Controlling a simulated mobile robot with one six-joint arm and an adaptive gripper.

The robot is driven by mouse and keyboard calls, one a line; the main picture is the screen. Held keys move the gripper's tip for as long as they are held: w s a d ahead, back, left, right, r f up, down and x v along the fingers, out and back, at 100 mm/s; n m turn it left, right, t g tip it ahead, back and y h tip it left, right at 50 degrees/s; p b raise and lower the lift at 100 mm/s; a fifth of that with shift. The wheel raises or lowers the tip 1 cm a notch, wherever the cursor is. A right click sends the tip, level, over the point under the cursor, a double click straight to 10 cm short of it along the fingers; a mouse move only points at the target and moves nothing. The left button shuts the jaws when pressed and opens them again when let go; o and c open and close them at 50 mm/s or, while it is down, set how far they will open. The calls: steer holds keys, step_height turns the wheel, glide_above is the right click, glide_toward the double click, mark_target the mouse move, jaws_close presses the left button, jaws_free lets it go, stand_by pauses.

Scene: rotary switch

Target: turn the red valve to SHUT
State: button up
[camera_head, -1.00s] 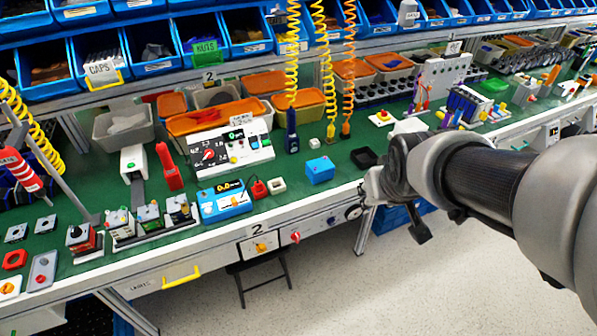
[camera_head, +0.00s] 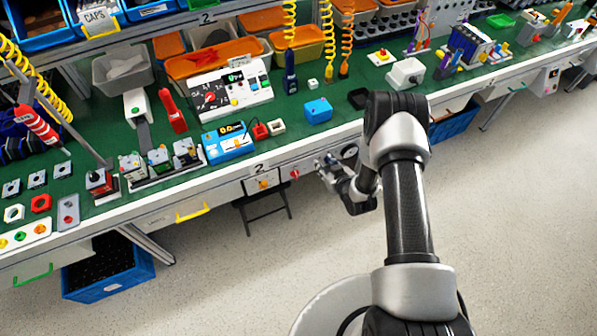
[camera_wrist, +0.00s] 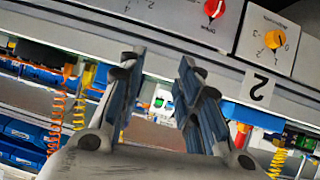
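The red valve (camera_head: 294,174) is a small red knob on a white plate on the bench's front face, right of a yellow knob. In the wrist view, which is upside down, the red valve (camera_wrist: 214,9) is at the top edge, partly cut off. A white mark shows on it; I cannot read a SHUT label. My gripper (camera_head: 322,165) is in front of the bench face, to the right of the valve and apart from it. In the wrist view my gripper's (camera_wrist: 161,60) two blue-padded fingers are spread with nothing between them.
The yellow knob (camera_wrist: 275,39) sits on the neighbouring plate beside a "2" label (camera_wrist: 258,88). A round gauge (camera_head: 349,152) is on the bench face near my gripper. A black folding stool (camera_head: 262,208) stands below. The floor in front is clear.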

steer(key=s+a+f+t+y+p, duration=0.1)
steer(key=s+a+f+y+p, duration=0.15)
steer(key=s+f, duration=0.65)
steer(key=b, duration=0.6)
glide_toward(297, 174)
steer(key=shift+h, duration=0.45)
steer(key=x, duration=0.8)
steer(key=shift+a+r, duration=0.15)
steer(key=shift+a, duration=0.2)
steer(key=shift+s, duration=0.1)
steer(key=shift+c, duration=0.2)
jaws_close()
